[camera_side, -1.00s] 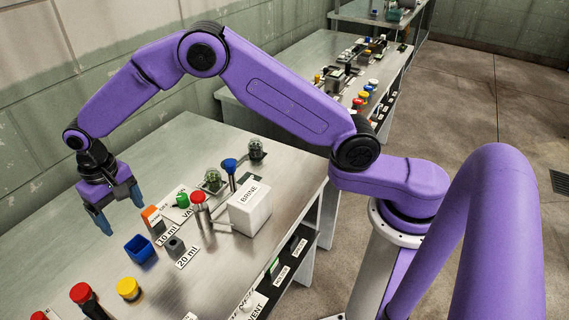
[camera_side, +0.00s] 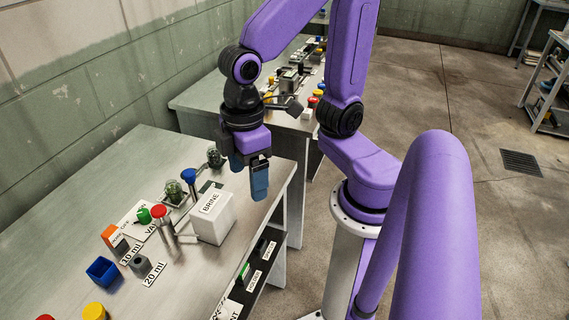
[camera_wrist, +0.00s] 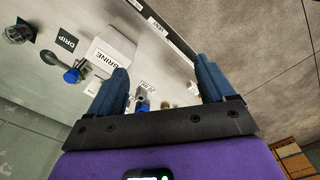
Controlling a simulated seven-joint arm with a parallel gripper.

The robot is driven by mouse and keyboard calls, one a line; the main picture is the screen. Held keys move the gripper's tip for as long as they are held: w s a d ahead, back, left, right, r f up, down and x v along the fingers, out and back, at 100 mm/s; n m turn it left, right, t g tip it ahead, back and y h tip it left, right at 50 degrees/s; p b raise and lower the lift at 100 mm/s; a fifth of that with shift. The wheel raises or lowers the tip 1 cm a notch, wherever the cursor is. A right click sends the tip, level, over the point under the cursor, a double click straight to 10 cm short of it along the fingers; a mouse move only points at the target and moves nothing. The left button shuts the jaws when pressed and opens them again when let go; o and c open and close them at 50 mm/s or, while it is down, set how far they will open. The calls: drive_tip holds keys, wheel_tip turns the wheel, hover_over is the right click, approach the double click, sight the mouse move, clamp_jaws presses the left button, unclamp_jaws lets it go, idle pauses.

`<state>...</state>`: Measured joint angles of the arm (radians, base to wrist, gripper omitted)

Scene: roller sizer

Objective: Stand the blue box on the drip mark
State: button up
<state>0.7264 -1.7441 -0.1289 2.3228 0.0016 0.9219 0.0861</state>
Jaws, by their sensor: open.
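The blue box (camera_side: 103,270) is a small open-topped box. It stands upright on the metal bench at the lower left of the side view, beside the 10 ml label. I do not see it in the wrist view. The drip mark (camera_wrist: 67,42), a black square lettered DRIP, lies on the bench beside the white BRINE box in the wrist view. In the side view it is mostly hidden behind that box. My gripper (camera_side: 248,178) is open and empty above the bench's right end, far from the blue box. Its blue fingers also show in the wrist view (camera_wrist: 163,80).
The white BRINE box (camera_side: 212,217) stands near the bench's front edge. Blue-topped and red-topped valves (camera_side: 189,178) (camera_side: 158,213), a green knob, an orange block and a grey block (camera_side: 140,265) crowd the area between. Bare bench lies behind them at the left.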

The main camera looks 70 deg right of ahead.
drive_tip(key=s+d, duration=0.1)
drive_tip(key=s, duration=0.1)
drive_tip(key=s+d+n, duration=0.1)
drive_tip(key=d, duration=0.1)
drive_tip(key=s+d+n, duration=0.1)
drive_tip(key=s+d, duration=0.1)
drive_tip(key=shift+s+d+f, duration=0.15)
drive_tip(key=shift+s+f, duration=0.2)
drive_tip(key=shift+f, duration=0.05)
drive_tip(key=n+y, duration=0.1)
drive_tip(key=n, duration=0.4)
hover_over(99, 265)
drive_tip(key=s+d, duration=0.2)
wheel_tip(99, 265, down, 6)
drive_tip(key=f, duration=0.3)
drive_tip(key=a+f, duration=0.1)
drive_tip(key=f, duration=0.7)
drive_tip(key=shift+a+f, duration=0.1)
drive_tip(key=shift+a, duration=0.3)
drive_tip(key=shift+s+a+f, duration=0.1)
drive_tip(key=shift+a+f, duration=0.15)
drive_tip(key=shift+f, duration=1.1)
drive_tip(key=shift+a+f, duration=0.2)
drive_tip(key=shift+f, duration=1.1)
drive_tip(key=c, duration=1.2)
